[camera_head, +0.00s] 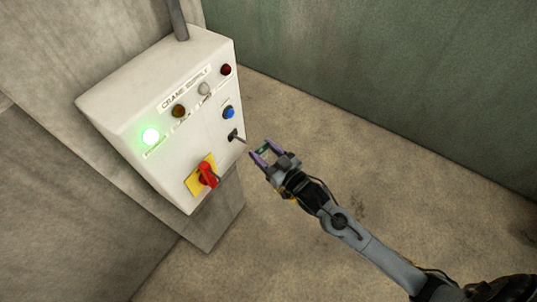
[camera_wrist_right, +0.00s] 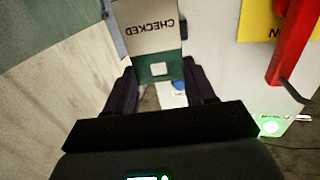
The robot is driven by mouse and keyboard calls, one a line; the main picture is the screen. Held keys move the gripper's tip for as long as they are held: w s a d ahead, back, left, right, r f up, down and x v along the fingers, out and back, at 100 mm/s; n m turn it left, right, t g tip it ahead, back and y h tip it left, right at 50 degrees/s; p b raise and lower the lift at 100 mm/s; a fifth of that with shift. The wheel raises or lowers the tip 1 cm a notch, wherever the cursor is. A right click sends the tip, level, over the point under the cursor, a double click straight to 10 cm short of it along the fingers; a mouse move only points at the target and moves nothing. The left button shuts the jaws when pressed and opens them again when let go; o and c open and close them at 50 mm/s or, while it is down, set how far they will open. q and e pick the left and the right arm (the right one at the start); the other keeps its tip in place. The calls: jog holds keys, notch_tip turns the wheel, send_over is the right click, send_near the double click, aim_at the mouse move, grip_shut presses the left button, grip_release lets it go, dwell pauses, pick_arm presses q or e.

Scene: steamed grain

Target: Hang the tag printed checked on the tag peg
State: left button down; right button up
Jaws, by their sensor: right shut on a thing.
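My right gripper (camera_head: 263,150) is shut on the checked tag (camera_wrist_right: 146,30), just off the front of a white control box. In the right wrist view the tag stands between the fingers (camera_wrist_right: 160,68). It is a pale plate with "CHECKED" reading upside down and a green band with a pale hole. In the head view only a small green bit of it shows. The tag peg (camera_head: 239,138) sticks out of the box's lower right face, a short gap to the left of the fingertips. The tag is apart from it. My left gripper is out of view.
The "CRANE SUPPLY" box (camera_head: 178,130) carries a lit green lamp (camera_head: 151,136), a blue button (camera_head: 228,113), other lamps, and a red rotary handle (camera_head: 208,175) on a yellow plate below the peg. Concrete and green walls stand behind. The floor right of the box is clear.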

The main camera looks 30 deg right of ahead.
aim_at(246, 143)
jog(key=shift+w+a+f+b, duration=0.1)
jog(key=shift+w+a+b, duration=0.5)
jog(key=shift+w, duration=0.35)
jog(key=shift+w+a+f+b, duration=0.1)
jog(key=shift+w+a+b, duration=0.3)
jog(key=shift+w+b, duration=0.45)
jog(key=shift+w+a+f+b, duration=0.1)
jog(key=shift+w+a+b, duration=0.4)
jog(key=shift+w, duration=0.6)
jog(key=shift+w+a, duration=0.25)
jog(key=shift+w, duration=0.2)
jog(key=shift+w+p, duration=0.1)
jog(key=shift+p, duration=0.25)
jog(key=o, duration=1.1)
